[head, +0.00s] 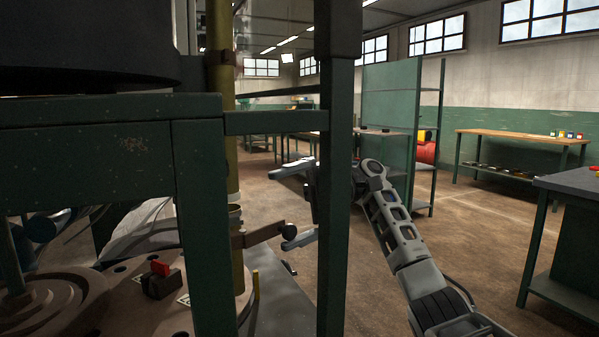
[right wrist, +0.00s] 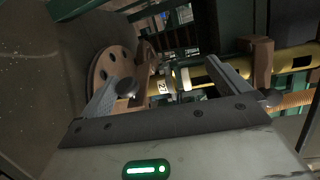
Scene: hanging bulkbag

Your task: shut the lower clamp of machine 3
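The lower clamp (head: 262,234) is a brown band on the yellow pole, with its arm sticking out to the right and ending in a dark knob (head: 290,230). In the right wrist view the lower clamp's knob (right wrist: 127,88) shows just inside the left finger; whether they touch I cannot tell. My right gripper (head: 295,204) is open beside the pole, partly hidden by a green post. It also shows in the right wrist view (right wrist: 170,80), with nothing clearly held. An upper clamp (right wrist: 262,60) with its knob lies by the right finger. My left gripper is out of view.
A green upright post (head: 336,200) stands close in front of my right arm. The yellow pole (head: 236,180) rises beside a brown round plate (head: 130,300). A small label (right wrist: 163,86) seems to read 2.

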